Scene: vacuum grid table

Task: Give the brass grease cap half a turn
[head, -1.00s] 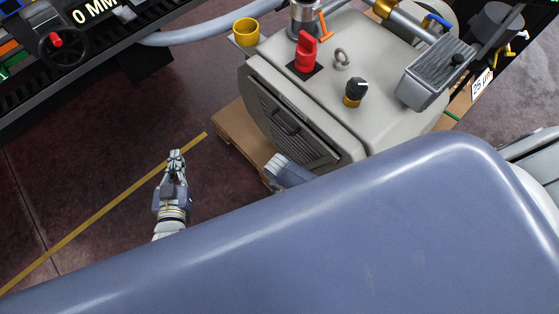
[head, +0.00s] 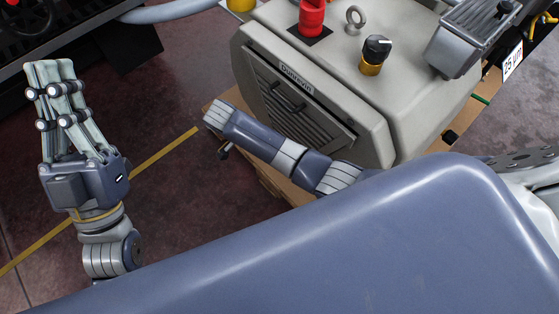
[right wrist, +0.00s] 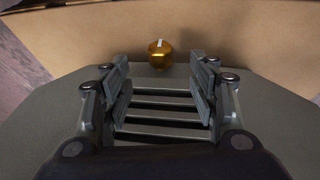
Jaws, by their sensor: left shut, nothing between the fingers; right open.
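In the right wrist view, a rounded brass cap (right wrist: 160,58) with a white mark on top lies ahead of my right gripper (right wrist: 162,78). That gripper is open and empty, and the cap shows in line with the gap between its fingertips, apart from them. In the head view a brass-based knob (head: 373,63) with a black top and white mark stands on the pale cabinet; I cannot tell whether it is the same part. My left gripper (head: 52,70) is shut and empty over the floor at left.
The pale cabinet (head: 390,120) carries a red knob (head: 312,17), a lifting eye (head: 355,17) and a grey ribbed box (head: 470,45). Its louvred front (head: 300,105) faces my right arm. A dark machine (head: 75,30) stands upper left. Open floor lies between.

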